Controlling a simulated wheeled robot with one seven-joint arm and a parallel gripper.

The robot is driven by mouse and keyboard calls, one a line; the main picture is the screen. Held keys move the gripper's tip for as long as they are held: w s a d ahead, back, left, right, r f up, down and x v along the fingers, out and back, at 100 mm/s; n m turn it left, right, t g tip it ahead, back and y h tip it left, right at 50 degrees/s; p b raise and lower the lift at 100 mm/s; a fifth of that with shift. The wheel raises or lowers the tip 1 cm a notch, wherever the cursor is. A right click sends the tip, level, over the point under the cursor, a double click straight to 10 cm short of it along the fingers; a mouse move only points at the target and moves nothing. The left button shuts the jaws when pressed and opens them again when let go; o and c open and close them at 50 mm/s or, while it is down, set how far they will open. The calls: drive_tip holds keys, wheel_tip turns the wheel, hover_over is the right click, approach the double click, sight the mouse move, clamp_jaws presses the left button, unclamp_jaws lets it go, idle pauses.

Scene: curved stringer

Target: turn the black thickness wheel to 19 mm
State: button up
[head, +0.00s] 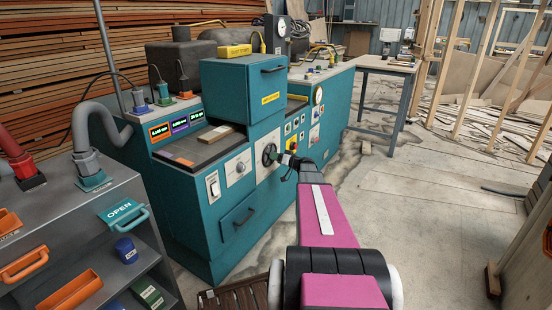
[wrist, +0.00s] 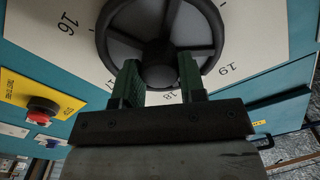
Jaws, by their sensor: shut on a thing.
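The black thickness wheel (wrist: 216,32) fills the top of the wrist view, on a cream dial plate (wrist: 262,38). It also shows on the teal machine's front in the head view (head: 267,153). My gripper (wrist: 158,76) has its two green fingers on either side of the wheel's dark hub, shut on the wheel. In the head view my gripper (head: 284,159) reaches the wheel from the right. The dial numbers 16, 18 and 19 are readable, with 17 partly hidden by the left finger. I cannot make out a pointer or the present setting.
A red button (wrist: 41,109) on a yellow plate sits left of the dial in the wrist view. The teal machine (head: 190,225) has lit displays (head: 178,125) and a drawer (head: 243,216) below. A grey cart (head: 60,240) stands at left. The floor at right is mostly open.

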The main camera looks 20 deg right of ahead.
drive_tip(key=shift+s+n, duration=0.1)
drive_tip(key=shift+n, duration=0.9)
drive_tip(key=shift+f, duration=0.1)
drive_tip(key=o, duration=0.9)
drive_tip(key=v, duration=1)
drive_tip(key=shift+s+d, duration=0.25)
drive_tip(key=shift+s, duration=0.05)
